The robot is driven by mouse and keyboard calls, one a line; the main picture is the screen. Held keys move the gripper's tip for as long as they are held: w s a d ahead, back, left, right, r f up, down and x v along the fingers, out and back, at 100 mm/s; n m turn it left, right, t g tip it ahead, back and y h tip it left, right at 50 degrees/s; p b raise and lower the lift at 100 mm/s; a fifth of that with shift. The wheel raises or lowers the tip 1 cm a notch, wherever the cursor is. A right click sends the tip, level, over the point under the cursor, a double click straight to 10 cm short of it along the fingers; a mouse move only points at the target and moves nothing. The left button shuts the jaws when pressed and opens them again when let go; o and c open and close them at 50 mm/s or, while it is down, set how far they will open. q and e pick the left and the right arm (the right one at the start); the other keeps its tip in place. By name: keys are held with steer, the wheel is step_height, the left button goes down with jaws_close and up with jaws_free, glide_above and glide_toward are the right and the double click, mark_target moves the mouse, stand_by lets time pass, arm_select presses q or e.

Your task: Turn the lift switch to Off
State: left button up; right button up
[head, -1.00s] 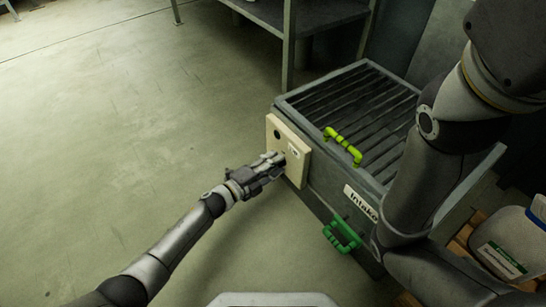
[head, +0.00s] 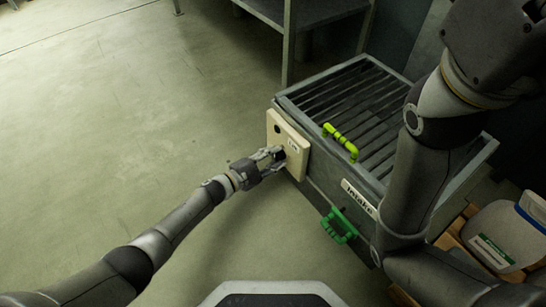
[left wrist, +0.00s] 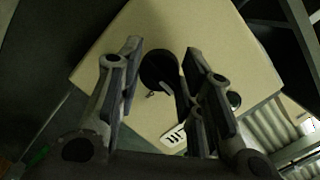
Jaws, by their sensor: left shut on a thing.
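The lift switch panel (head: 298,160) is a cream box on the left side of the grey intake machine. In the left wrist view its cream face (left wrist: 205,50) fills the middle. A dark round knob, the switch (left wrist: 160,70), stands on it. The two fingers of my left gripper (left wrist: 162,62) are on either side of the knob, and the gripper is shut on it. In the head view my left gripper (head: 276,155) is at the panel's lower part and largely hides the knob. My right gripper is out of view.
A metal shelf (head: 288,45) stands behind. A white container (head: 505,235) is at the right. The floor at left is clear.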

arm_select(q)
steer(key=o, duration=1)
steer(key=shift+a, duration=0.1)
steer(key=v, duration=1.2)
steer(key=shift+w, duration=0.1)
